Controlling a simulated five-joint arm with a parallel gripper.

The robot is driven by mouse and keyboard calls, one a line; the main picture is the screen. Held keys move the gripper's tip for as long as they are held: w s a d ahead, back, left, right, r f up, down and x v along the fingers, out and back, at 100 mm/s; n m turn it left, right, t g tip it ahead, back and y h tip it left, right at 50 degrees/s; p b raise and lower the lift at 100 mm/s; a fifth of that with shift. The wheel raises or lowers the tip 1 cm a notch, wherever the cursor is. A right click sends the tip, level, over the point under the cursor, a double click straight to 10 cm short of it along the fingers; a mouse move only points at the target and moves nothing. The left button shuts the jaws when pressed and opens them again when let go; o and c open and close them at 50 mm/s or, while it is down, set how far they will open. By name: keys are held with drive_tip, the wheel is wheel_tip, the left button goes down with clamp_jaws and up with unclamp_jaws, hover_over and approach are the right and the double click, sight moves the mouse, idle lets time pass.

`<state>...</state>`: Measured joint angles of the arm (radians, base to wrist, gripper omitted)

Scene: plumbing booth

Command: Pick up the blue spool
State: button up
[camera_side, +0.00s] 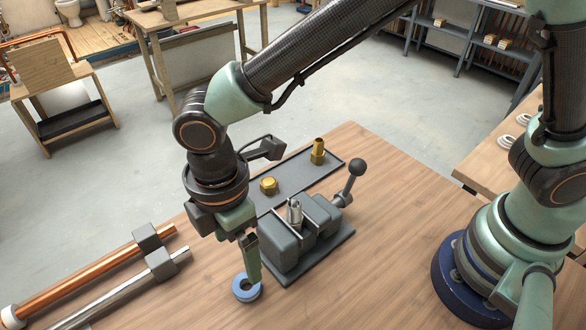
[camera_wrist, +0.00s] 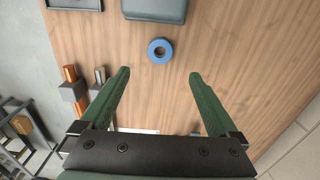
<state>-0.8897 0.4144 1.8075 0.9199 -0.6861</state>
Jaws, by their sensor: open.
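The blue spool (camera_side: 243,291) is a small ring with a dark centre hole, lying flat on the wooden table left of the grey vise. In the wrist view the spool (camera_wrist: 161,43) lies beyond my fingertips, roughly centred between them. My gripper (camera_wrist: 158,75) is open with nothing between its two green fingers. In the side view my gripper (camera_side: 250,258) points down beside the vise, and a finger overlaps the far edge of the spool. I cannot tell the height of the fingertips over the table.
The grey vise (camera_side: 282,246) holds a silver fitting (camera_side: 294,212) and stands close to the spool. A dark tray (camera_side: 290,178) with brass fittings lies behind it. A copper pipe (camera_side: 85,277) and a silver pipe (camera_side: 125,293) sit at left. The table in front is clear.

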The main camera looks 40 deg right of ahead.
sight(248, 289)
wheel_tip(248, 289, down, 11)
drive_tip(key=shift+d+r, duration=0.1)
drive_tip(key=c, duration=1.4)
drive_tip(key=shift+r, duration=0.1)
